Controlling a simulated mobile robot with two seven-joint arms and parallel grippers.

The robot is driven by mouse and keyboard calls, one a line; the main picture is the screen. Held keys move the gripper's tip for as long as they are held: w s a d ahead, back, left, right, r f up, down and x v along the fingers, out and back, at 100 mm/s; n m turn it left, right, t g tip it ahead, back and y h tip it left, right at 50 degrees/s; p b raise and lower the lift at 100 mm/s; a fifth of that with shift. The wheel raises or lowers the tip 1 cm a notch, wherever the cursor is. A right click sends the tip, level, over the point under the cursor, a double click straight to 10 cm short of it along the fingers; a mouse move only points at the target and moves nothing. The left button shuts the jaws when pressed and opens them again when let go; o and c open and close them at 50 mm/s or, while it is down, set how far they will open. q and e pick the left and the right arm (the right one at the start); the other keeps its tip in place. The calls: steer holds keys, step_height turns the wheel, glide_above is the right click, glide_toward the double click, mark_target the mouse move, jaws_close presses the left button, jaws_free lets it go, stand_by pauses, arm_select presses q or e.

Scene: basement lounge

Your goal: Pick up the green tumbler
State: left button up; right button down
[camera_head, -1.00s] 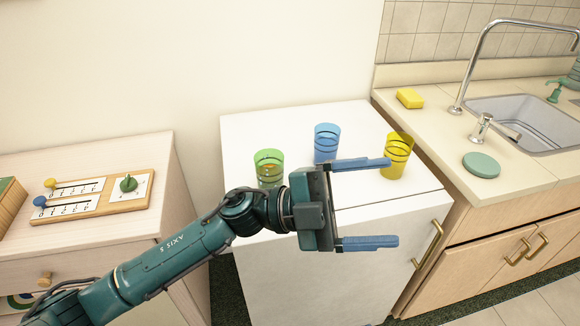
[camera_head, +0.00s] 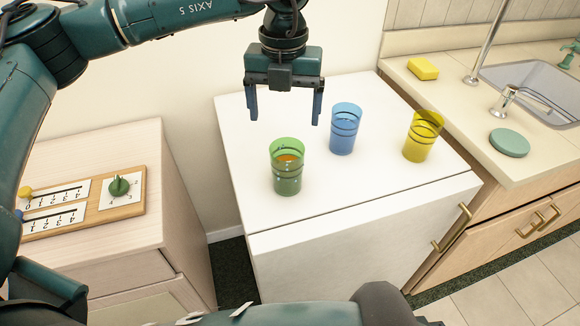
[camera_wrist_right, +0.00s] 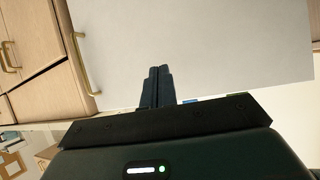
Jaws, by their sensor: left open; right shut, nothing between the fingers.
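The green tumbler (camera_head: 287,172) stands upright on the white cabinet top (camera_head: 330,195), near its front left, with something orange showing inside. A blue tumbler (camera_head: 344,130) stands behind it to the right, and a yellow tumbler (camera_head: 421,137) farther right. My left gripper (camera_head: 285,118) is open and empty, fingers pointing down. In the picture it is just above the green tumbler, apart from it. My right gripper shows in the right wrist view (camera_wrist_right: 157,72), shut and empty, in front of a plain white surface.
A wooden slider panel (camera_head: 85,205) with a green knob lies on the left dresser. The counter at right holds a yellow sponge (camera_head: 423,69), a round green disc (camera_head: 509,142) and the sink (camera_head: 535,88). Brass handles (camera_head: 452,228) stick out in front.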

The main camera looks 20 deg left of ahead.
mark_target(287, 155)
arm_select(q)
steer(key=f+p, duration=0.1)
steer(key=f, duration=0.4)
steer(key=f+p, duration=0.1)
steer(key=f, duration=0.5)
steer(key=shift+d+f, duration=0.2)
steer(key=shift+f, duration=0.05)
steer(key=c, duration=1.3)
steer(key=shift+r, duration=0.2)
